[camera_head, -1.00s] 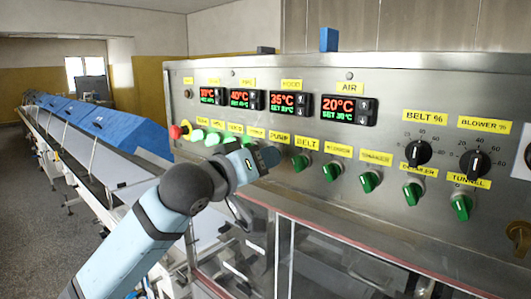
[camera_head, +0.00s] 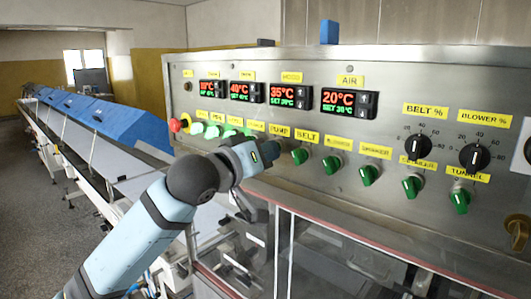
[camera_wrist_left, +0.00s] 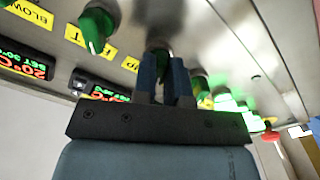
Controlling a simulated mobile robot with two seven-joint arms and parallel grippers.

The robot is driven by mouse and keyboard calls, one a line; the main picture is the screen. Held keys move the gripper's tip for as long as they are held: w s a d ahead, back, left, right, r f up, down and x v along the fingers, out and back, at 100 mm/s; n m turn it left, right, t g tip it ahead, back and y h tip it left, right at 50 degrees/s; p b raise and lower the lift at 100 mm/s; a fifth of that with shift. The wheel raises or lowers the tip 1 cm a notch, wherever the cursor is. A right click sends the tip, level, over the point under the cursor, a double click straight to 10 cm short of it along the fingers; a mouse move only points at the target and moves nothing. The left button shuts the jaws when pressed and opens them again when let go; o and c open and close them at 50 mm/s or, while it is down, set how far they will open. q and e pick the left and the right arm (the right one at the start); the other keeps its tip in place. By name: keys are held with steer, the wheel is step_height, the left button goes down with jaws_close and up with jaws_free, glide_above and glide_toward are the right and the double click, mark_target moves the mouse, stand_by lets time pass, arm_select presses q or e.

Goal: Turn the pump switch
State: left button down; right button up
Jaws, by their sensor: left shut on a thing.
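The control panel has a row of green switches, each with a yellow label. The PUMP label (camera_head: 279,132) shows just right of my left gripper (camera_head: 270,152). The pump switch is hidden behind the gripper in the head view. In the left wrist view the pump switch (camera_wrist_left: 159,47) shows dark green between the two fingers of my left gripper (camera_wrist_left: 166,72), which is shut on it. How far the switch is turned cannot be seen. My right gripper is not in view.
The green belt switch (camera_head: 299,156) sits close to the right of my gripper, with several more switches further right. Lit green buttons (camera_head: 212,131) and a red emergency button (camera_head: 176,125) lie to the left. Four-sided displays (camera_head: 290,98) are above. A clear-panelled guard (camera_head: 330,262) is below.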

arm_select(q)
steer(key=shift+a+m, duration=0.1)
steer(key=shift+m, duration=5.6)
steer(key=c, duration=1.2)
jaws_free()
steer(key=shift+o, duration=0.2)
